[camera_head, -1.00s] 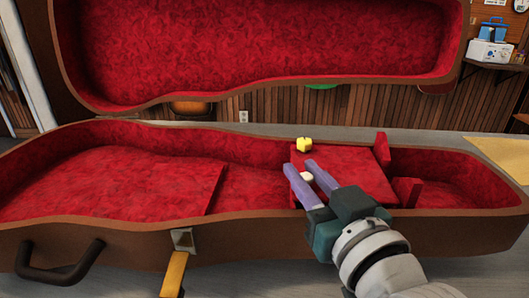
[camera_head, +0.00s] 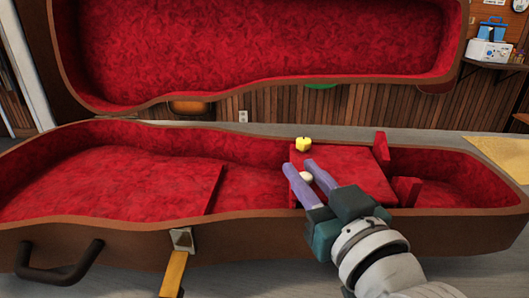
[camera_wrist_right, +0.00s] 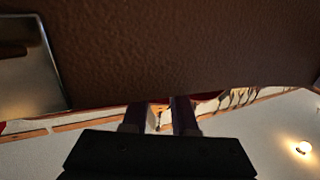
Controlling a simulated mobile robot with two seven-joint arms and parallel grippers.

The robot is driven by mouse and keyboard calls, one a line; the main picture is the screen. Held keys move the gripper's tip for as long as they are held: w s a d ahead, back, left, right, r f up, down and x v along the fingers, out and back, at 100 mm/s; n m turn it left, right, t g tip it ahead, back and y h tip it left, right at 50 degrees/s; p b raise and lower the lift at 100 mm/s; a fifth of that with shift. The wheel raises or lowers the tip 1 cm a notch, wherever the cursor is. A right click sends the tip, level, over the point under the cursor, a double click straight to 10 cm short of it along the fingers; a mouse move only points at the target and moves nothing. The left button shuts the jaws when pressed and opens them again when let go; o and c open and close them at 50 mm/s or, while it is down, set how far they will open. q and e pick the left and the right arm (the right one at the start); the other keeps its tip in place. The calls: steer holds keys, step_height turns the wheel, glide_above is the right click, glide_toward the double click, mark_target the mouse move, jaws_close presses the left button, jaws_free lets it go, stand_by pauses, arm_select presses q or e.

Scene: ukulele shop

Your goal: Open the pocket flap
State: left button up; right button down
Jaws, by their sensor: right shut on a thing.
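The pocket flap (camera_head: 350,160) is a red plush panel over the compartment toward the right of the open ukulele case (camera_head: 110,238). It looks closed, lying nearly flat. A small white knob (camera_head: 306,177) sits at its left part. My right gripper (camera_head: 300,168) reaches over the case's front wall, its two purple fingers on either side of the knob and shut on it. In the right wrist view the fingers (camera_wrist_right: 160,112) show dark below the brown case wall, and what they hold is unclear. My left gripper is not in view.
A small yellow piece (camera_head: 303,145) is at the flap's back left corner. The raised lid (camera_head: 260,50) stands behind. A handle (camera_head: 60,270) and a latch (camera_head: 182,240) are on the front wall. The case's left part is clear.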

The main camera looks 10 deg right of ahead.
steer(key=shift+d+r+m, duration=0.1)
steer(key=shift+r+m, duration=0.3)
steer(key=shift+r, duration=0.25)
steer(key=d+r+m+t, duration=0.1)
steer(key=r+m, duration=0.1)
steer(key=d+r+m+t+p, duration=0.1)
steer(key=r+m, duration=0.1)
steer(key=m, duration=0.1)
steer(key=s+d+r+m+h, duration=0.1)
steer(key=d+r+m, duration=0.1)
steer(key=shift+s+r+t+p, duration=0.1)
steer(key=shift+r+t+p, duration=0.15)
steer(key=shift+t+p, duration=0.15)
steer(key=s+d+r+m+t+h+b, duration=0.1)
steer(key=s+d+r+m+h, duration=0.1)
steer(key=d+m+h, duration=0.4)
steer(key=shift+s+d+r+m+h+b, duration=0.4)
steer(key=shift+d+m, duration=1.8)
steer(key=shift+m, duration=1.9)
steer(key=shift+s, duration=0.1)
steer(key=c, duration=0.7)
jaws_free()
